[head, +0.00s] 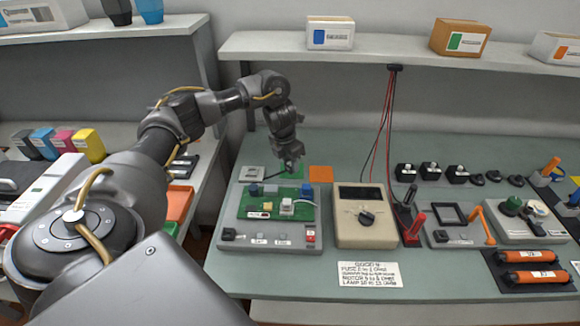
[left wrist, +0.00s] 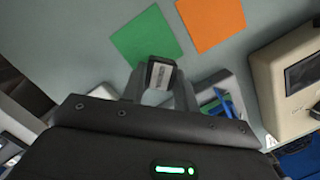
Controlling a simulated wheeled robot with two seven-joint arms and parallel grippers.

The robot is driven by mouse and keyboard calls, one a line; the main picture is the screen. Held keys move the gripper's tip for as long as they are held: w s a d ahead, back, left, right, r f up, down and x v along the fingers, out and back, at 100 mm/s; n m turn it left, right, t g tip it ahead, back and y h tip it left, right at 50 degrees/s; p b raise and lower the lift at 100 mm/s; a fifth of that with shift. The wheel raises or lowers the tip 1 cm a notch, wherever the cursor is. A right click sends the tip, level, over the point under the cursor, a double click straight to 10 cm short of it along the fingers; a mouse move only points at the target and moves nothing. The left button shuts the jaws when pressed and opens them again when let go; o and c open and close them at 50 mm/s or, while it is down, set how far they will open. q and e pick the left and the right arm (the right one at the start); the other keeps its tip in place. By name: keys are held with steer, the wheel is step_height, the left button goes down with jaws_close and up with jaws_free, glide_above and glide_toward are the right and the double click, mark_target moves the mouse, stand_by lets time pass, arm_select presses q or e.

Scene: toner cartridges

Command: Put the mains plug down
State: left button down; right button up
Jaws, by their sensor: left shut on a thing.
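My left gripper (head: 290,164) is shut on the mains plug, low over the back of the left part of the bench. In the left wrist view the plug (left wrist: 161,75) is a small dark block with a pale printed face, held between the two fingertips. A dark cord or rod (head: 268,178) runs left from the gripper. A green square (head: 297,171) lies at the fingertips; it also shows in the left wrist view (left wrist: 146,36), just beyond the plug. Whether the plug touches the surface I cannot tell. My right gripper is not in view.
An orange square (head: 320,173) lies right of the green one. A grey tray with a green circuit board (head: 262,213) stands in front, a beige meter (head: 365,233) to its right. Red and black leads (head: 386,130) hang behind the meter. A shelf (head: 380,46) overhangs the back.

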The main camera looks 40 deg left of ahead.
arm_select(q)
steer(key=shift+w+f, duration=0.1)
steer(key=shift+f, duration=0.65)
steer(key=shift+f, duration=0.1)
steer(key=c, duration=1.1)
jaws_free()
steer(key=shift+o, duration=0.2)
steer(key=shift+r, duration=0.3)
step_height(320, 180, up, 12)
steer(key=s+p, duration=0.2)
steer(key=p, duration=0.1)
steer(key=shift+s+a+f, duration=0.2)
steer(key=shift+s+f, duration=0.05)
steer(key=shift+s, duration=0.05)
